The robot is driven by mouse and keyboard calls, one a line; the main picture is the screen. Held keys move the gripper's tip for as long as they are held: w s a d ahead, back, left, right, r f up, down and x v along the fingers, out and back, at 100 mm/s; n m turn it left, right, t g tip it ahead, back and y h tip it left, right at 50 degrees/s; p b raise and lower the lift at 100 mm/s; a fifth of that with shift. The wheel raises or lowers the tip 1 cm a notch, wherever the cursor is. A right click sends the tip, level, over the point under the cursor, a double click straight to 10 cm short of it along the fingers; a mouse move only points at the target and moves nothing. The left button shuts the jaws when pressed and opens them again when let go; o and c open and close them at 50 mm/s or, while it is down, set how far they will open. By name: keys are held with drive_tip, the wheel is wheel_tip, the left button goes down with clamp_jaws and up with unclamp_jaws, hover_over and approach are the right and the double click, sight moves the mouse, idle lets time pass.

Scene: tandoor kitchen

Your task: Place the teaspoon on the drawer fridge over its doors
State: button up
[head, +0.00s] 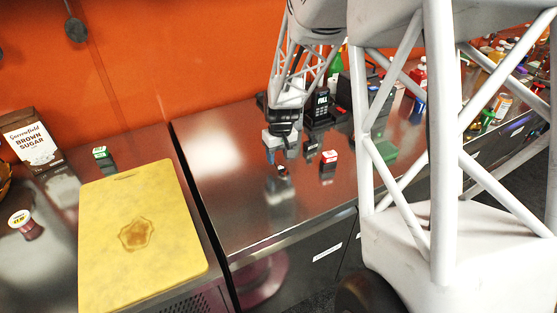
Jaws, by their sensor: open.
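I cannot make out a teaspoon in the head view. My gripper (282,153) points down over the middle steel counter (225,160), near its back half. Its jaws are open. A small dark and reddish thing (283,170) shows just below the fingertips; it is too small to identify. The middle counter has front panels with white labels (327,253) below its top. A separate steel unit with a vent grille (205,301) stands to its left. I cannot tell for sure which is the drawer fridge.
A red-and-white box (328,158) stands right of my gripper, with a black card terminal (319,104) behind. On the left unit are a yellow cutting board (140,200), a brown sugar bag (31,138), a green box (103,156) and a cup (26,225). The middle counter's left half is clear.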

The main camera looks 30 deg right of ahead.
sight(279, 165)
wheel_tip(279, 165, up, 10)
drive_tip(key=shift+d+f, duration=0.15)
drive_tip(key=shift+d, duration=0.05)
idle(0.8)
drive_tip(key=s+a+r+t, duration=0.1)
drive_tip(key=s+a+r, duration=0.95)
drive_tip(key=s, duration=0.35)
drive_tip(key=s+a, duration=0.3)
drive_tip(key=s, duration=0.4)
drive_tip(key=s+a+r+t, duration=0.1)
drive_tip(key=s+a, duration=0.2)
drive_tip(key=s, duration=0.4)
drive_tip(key=shift+s+a+r+t+h, duration=0.15)
drive_tip(key=shift+t+h, duration=0.15)
drive_tip(key=shift+h, duration=0.1)
